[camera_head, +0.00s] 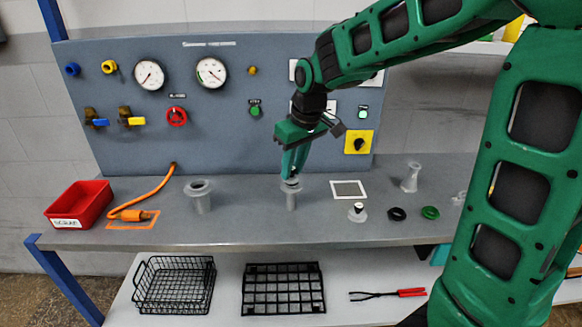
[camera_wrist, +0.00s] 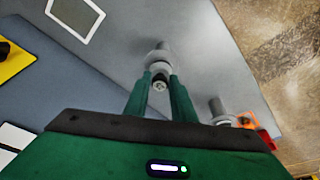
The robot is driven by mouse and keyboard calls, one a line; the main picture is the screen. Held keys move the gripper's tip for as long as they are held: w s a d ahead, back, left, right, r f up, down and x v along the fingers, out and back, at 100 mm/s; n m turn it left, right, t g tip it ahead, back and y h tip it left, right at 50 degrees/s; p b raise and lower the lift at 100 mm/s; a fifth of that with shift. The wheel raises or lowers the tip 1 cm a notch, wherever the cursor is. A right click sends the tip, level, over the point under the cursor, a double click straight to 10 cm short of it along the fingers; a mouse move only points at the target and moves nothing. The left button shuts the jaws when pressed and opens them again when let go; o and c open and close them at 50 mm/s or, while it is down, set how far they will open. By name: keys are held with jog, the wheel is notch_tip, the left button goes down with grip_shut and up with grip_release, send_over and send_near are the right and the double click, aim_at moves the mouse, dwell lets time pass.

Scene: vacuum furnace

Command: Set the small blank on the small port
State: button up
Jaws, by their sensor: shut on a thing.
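The small port (camera_head: 291,202) is a grey metal pipe stub standing on the bench, with a flange at its top. My gripper (camera_head: 291,178) points down right over it, its fingers closed around the small blank. In the wrist view my gripper (camera_wrist: 160,76) has the metal blank (camera_wrist: 159,85) between the two fingertips. The flange (camera_wrist: 158,62) shows just beyond the blank, with the stub (camera_wrist: 163,46) behind it. The blank is lined up with the port or very close; I cannot tell whether they touch. The fingers hide most of the blank in the head view.
A larger port (camera_head: 199,188) stands left of the small port. A red scrap bin (camera_head: 80,203) and an orange hose (camera_head: 150,190) are farther left. A white-framed mat (camera_head: 348,189), small fittings (camera_head: 357,212), black ring (camera_head: 397,214) and green ring (camera_head: 430,212) lie right. The gauge panel (camera_head: 220,110) rises behind.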

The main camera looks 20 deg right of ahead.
jog(key=shift+f, duration=0.1)
jog(key=o, duration=1.1)
jog(key=shift+o, duration=0.2)
jog(key=a+v, duration=0.1)
jog(key=v, duration=0.9)
jog(key=shift+d+r, duration=0.3)
jog(key=shift+d, duration=0.15)
jog(key=shift+s, duration=0.15)
jog(key=s+d+f+m+g, duration=0.1)
jog(key=s+d+f+m, duration=0.2)
jog(key=s, duration=0.6)
jog(key=s+d+f+m+g, duration=0.1)
jog(key=s+d+f+m, duration=0.3)
jog(key=s+d, duration=0.4)
jog(key=s+d+f+m, duration=0.3)
jog(key=s+d+f, duration=0.2)
jog(key=s, duration=0.6)
jog(key=shift+s+d+f+g+h, duration=0.15)
jog(key=shift+s+f+g+h, duration=0.05)
jog(key=shift+f+g+h, duration=0.25)
